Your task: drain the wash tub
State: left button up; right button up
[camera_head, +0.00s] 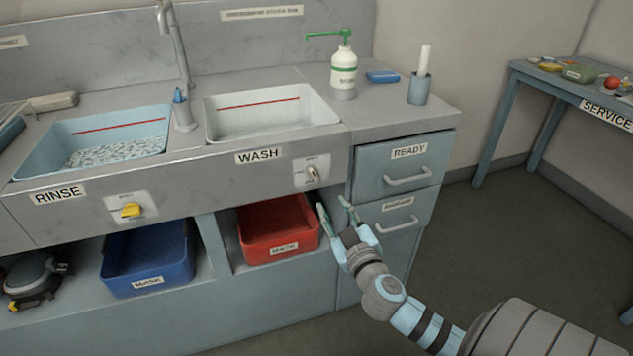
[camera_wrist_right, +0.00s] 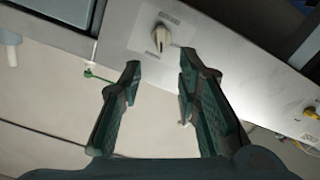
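The wash tub (camera_head: 270,115) is a white basin with a red line inside, set in the grey counter above the WASH label (camera_head: 259,156). I cannot tell how much water is in it. My right gripper (camera_head: 334,206) is open and empty, just below and right of that knob. In the right wrist view the knob (camera_wrist_right: 159,38) lies beyond and between the parted fingertips (camera_wrist_right: 160,62), apart from them. My left gripper is not in view.
The rinse tub (camera_head: 95,135) with its yellow knob (camera_head: 131,210) is left. A red bin (camera_head: 278,228) and a blue bin (camera_head: 148,258) stand under the counter. Drawers with a handle (camera_head: 408,180) are close to the right gripper. A service table (camera_head: 560,90) stands right.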

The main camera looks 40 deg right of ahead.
aim_at(316, 177)
jog(key=x, duration=1.3)
jog(key=shift+b, duration=0.35)
jog(key=shift+s, duration=0.1)
grip_shut()
